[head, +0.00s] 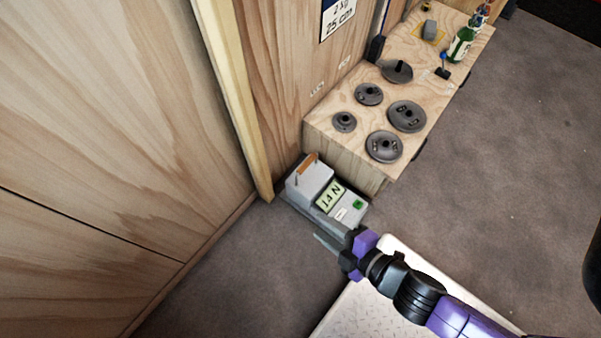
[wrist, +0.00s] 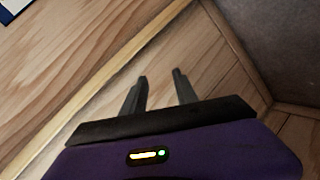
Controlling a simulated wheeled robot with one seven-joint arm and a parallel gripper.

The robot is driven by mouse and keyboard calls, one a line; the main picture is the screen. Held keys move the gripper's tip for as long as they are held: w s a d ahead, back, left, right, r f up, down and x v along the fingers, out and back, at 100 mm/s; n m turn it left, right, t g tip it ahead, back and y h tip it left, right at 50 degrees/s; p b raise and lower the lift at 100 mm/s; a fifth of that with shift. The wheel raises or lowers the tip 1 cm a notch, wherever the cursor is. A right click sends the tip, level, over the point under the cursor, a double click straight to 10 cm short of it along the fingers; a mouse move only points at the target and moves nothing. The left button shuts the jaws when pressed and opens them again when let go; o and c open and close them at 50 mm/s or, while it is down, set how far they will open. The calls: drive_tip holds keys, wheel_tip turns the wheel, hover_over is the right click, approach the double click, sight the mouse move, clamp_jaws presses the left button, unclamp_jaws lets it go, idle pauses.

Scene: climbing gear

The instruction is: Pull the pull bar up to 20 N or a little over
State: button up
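A grey box-shaped force gauge (head: 350,216) stands on the floor against the end of the wooden bench. Its pale green display (head: 330,195) appears to read 14 N. A small orange-brown bar (head: 306,164) shows at the gauge's upper left end and looks like the pull bar. A green button (head: 357,204) is on the right part of the gauge. My gripper (head: 322,242) is in front of the gauge, apart from the bar. In the wrist view my gripper (wrist: 160,82) has its two fingers apart with nothing between them. The bar does not show in the wrist view.
The bench (head: 318,128) holds several dark weight plates (head: 385,146) and a green bottle (head: 461,45). A wooden wall and an upright post (head: 236,98) are left of the gauge. A white textured platform (head: 385,310) lies below my arm. The carpet at right is clear.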

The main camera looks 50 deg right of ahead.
sight(307, 167)
drive_tip(key=w+d+f+n+h+b, duration=0.1)
drive_tip(key=w+d+f+n+b, duration=0.15)
drive_tip(key=f, duration=0.55)
drive_tip(key=w+d+f+n+g+h+b, duration=0.1)
drive_tip(key=w+d+f+n+b, duration=0.1)
drive_tip(key=w+f+n+b, duration=0.35)
drive_tip(key=w+d+f+n+h+b, duration=0.1)
drive_tip(key=w+d+f+b, duration=0.15)
drive_tip(key=f, duration=0.65)
drive_tip(key=w+d+f+n+h+b, duration=0.1)
drive_tip(key=w+d+f+n+b, duration=0.2)
drive_tip(key=w+d+f, duration=0.1)
drive_tip(key=w+d+f+n+h+b, duration=0.1)
drive_tip(key=w+d+f+n+b, duration=0.2)
drive_tip(key=w, duration=0.3)
drive_tip(key=w+d+f+n+h+b, duration=0.1)
drive_tip(key=w+d+f+n+b, duration=0.1)
drive_tip(key=w+d+f+b, duration=0.2)
drive_tip(key=shift+w+d+f+n+b, duration=0.2)
drive_tip(key=shift+w+d+f, duration=0.05)
drive_tip(key=shift+w+f, duration=0.3)
drive_tip(key=shift+w+d+f+n+b, duration=0.2)
drive_tip(key=shift+w+f, duration=0.2)
drive_tip(key=shift+f, duration=0.15)
clamp_jaws()
